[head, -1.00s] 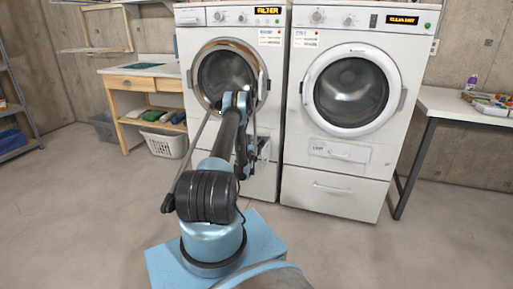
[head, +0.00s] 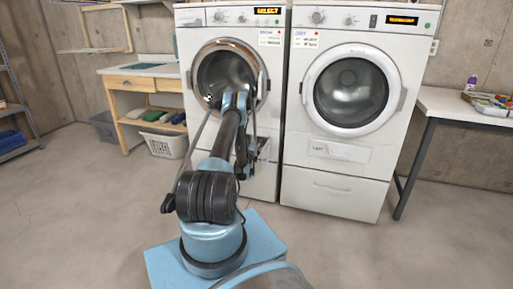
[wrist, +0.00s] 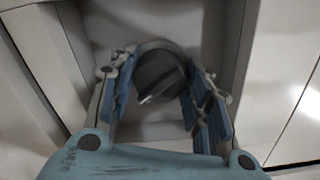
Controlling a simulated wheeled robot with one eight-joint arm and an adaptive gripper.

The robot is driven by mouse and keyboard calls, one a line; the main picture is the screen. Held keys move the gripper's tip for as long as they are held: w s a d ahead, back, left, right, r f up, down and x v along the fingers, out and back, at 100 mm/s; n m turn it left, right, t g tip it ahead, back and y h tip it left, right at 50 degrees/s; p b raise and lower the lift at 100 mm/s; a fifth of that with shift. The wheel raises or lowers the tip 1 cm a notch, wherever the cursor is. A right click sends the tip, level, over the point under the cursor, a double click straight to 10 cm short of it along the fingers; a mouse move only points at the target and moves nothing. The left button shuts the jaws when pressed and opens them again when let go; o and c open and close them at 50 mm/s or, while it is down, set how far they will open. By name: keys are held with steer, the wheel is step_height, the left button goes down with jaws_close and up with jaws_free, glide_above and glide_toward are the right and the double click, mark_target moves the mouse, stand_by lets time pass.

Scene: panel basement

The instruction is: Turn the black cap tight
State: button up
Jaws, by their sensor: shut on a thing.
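The black cap (wrist: 160,72) is round and dark, with a raised grip bar, and sits in a light recess in the wrist view. My gripper (wrist: 162,78) reaches into the recess with one blue-padded finger on each side of the cap, shut on it. In the head view my arm reaches to the lower front of the left washing machine (head: 268,55).
A second white machine (head: 330,197) stands close on the right. A wooden table (head: 125,84) with a white basket (head: 166,145) below is on the left. A white table (head: 440,101) stands at the right. The floor in front is clear.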

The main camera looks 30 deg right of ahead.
steer(key=shift+s+d, duration=0.1)
steer(key=o, duration=1.1)
steer(key=shift+f, duration=0.1)
